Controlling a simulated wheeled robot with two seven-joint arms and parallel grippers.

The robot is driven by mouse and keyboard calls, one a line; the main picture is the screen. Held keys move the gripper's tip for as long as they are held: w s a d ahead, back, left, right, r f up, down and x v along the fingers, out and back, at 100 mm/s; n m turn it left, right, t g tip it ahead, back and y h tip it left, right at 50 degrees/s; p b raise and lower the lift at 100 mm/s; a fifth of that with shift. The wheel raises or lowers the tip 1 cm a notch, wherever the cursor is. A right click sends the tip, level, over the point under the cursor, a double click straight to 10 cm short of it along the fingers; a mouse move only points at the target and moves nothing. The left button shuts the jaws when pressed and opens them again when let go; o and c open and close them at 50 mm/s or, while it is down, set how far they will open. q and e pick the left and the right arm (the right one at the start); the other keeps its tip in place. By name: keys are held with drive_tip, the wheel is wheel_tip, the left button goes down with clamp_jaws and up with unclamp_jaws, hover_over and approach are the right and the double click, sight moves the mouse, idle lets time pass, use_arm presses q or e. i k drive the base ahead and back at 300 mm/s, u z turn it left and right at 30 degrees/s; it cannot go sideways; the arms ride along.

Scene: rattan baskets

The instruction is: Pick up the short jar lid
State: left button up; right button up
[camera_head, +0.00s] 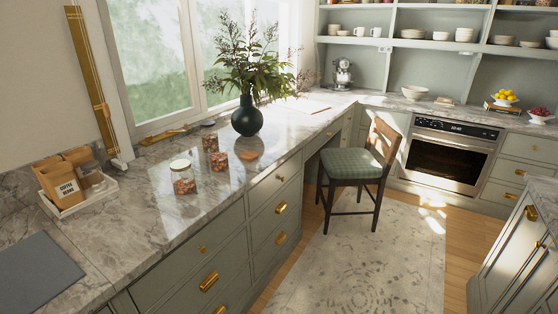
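Three glass jars with reddish contents stand on the marble counter (140,225). The nearest jar (183,187) has a pale lid (180,164) on top. A shorter jar (219,161) stands behind it to the right and seems to have no lid. Another jar (210,143) stands farther back, with a dark lid-like top (208,122). A flat, round brownish disc (249,155) lies on the counter right of the short jar; it may be the short jar lid, but it is too small to be sure. Neither of my grippers is in view.
A dark vase (247,117) with leafy branches stands behind the jars. A white tray (69,209) with coffee bags and a grey mat (35,273) are at the left. A chair (357,165) stands on the rug (365,260). The counter in front of the disc is clear.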

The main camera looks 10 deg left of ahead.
sight(248, 155)
drive_tip(key=z, duration=0.45)
drive_tip(key=i, duration=0.55)
drive_tip(key=z, duration=0.45)
